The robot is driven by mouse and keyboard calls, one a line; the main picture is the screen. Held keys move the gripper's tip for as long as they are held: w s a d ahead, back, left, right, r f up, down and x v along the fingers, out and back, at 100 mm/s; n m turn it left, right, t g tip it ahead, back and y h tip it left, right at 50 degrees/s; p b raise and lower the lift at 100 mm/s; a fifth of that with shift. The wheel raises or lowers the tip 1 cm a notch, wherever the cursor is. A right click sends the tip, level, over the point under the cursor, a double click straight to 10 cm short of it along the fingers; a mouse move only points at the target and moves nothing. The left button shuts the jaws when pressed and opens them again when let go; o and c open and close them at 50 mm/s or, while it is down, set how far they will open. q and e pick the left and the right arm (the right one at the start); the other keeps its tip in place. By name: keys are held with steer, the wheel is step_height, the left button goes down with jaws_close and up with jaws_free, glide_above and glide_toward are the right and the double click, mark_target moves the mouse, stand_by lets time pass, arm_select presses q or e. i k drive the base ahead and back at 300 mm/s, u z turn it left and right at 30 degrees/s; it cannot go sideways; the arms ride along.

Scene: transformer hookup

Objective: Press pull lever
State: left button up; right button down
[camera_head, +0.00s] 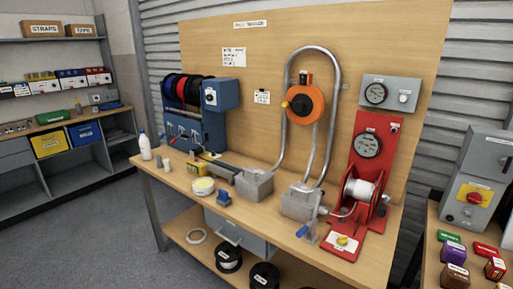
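I cannot tell for certain which part is the pull lever. A small lever with a blue grip (302,231) is at the front edge of the workbench, below a grey metal box (299,203). To its right stands a red winch unit (374,137) with a white drum (361,190) and a round dial (368,144). A yellow knob (342,240) sits on the white label plate at its base. Neither of my grippers is in view, so nothing shows touching the lever or the winch.
A side table at right holds a grey switch box (478,178) and several small boxes. Grey floor (110,228) is clear at left.

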mark_target(382, 210)
steer(key=z, duration=1.6)
steer(key=k, duration=0.6)
steer(key=u, duration=2.05)
